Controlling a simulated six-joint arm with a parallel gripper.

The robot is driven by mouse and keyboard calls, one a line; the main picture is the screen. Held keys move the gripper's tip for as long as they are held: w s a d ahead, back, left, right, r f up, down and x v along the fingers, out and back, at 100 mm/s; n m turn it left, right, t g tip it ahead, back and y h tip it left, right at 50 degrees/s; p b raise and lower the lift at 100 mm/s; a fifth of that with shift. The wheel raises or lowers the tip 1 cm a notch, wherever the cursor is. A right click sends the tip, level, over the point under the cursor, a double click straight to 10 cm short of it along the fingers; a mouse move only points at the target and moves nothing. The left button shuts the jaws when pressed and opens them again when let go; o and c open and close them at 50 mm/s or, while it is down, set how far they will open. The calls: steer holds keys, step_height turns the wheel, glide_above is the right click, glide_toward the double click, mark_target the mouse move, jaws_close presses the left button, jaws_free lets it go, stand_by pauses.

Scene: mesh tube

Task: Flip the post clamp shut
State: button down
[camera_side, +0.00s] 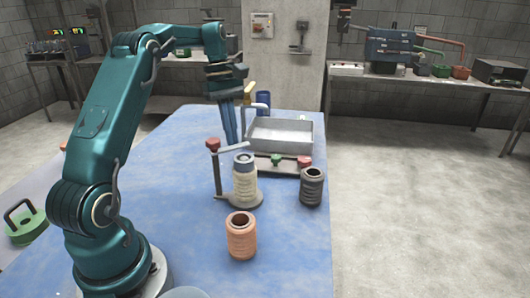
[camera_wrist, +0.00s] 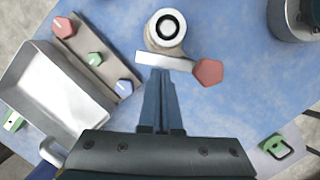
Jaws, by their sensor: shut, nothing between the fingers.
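The post clamp has a red knob (camera_side: 213,145) on a thin upright post, with a pale bar (camera_side: 233,148) reaching right from it. In the wrist view, the bar (camera_wrist: 150,59) runs left from the red knob (camera_wrist: 208,72) along the near edge of the cream tube (camera_wrist: 163,42), whose round top opening shows uncovered. In the side view, the cream tube (camera_side: 245,185) with a blue-grey collar stands upright beside the post. My gripper (camera_side: 230,142) is shut and empty, pointing down; its fingertips (camera_wrist: 161,72) are close to the bar. I cannot tell whether they touch it.
A metal tray (camera_side: 280,135) stands behind a rack with green (camera_side: 276,160) and red (camera_side: 304,162) knobs. A dark ribbed spool (camera_side: 312,187) and an orange one (camera_side: 241,236) stand on the blue table. The table's right edge is near the dark spool.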

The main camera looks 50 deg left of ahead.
mark_target(241, 155)
steer(key=d+m, duration=0.1)
steer(key=m, duration=0.1)
steer(key=shift+w+d+m+g, duration=0.15)
steer(key=shift+d+m+g, duration=0.25)
steer(key=shift+d, duration=0.75)
steer(key=shift+r, duration=0.1)
steer(key=shift+v, duration=1.85)
steer(key=shift+a+r, duration=0.1)
steer(key=shift+r, duration=0.45)
